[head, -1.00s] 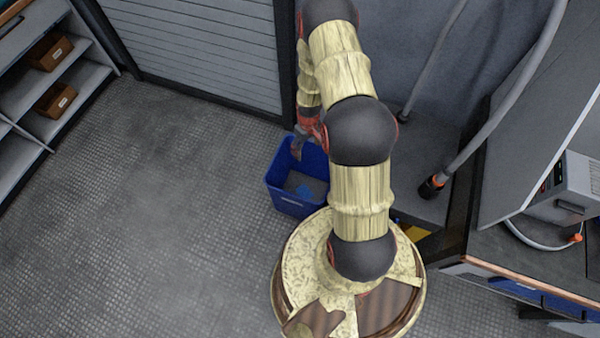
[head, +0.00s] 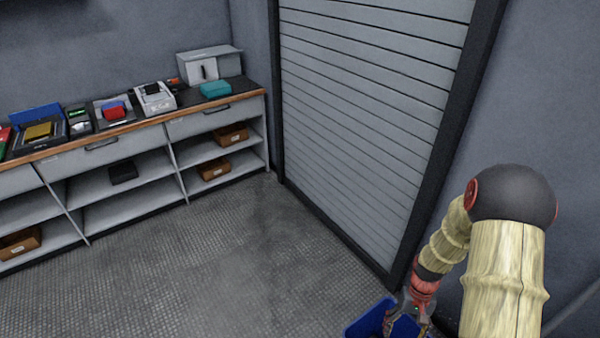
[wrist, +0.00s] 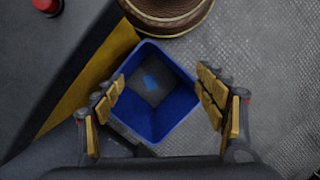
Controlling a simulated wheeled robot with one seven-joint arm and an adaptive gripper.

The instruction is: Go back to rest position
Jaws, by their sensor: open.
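My gripper (wrist: 168,105) is open and empty in the wrist view, its two fingers spread wide with yellow pads. It points down above a blue bin (wrist: 183,113), which lies between and beyond the fingers. In the head view my gripper (head: 405,322) hangs at the bottom right, over the blue bin (head: 368,322), which is mostly cut off by the frame's edge. The fingertips are hard to make out there.
A workbench (head: 130,131) with shelves, brown boxes and several devices stands along the left wall. A grey roller shutter (head: 365,100) is behind. The floor (head: 235,265) between is clear. A yellow strip (wrist: 85,85) and dark surface lie left of the bin in the wrist view.

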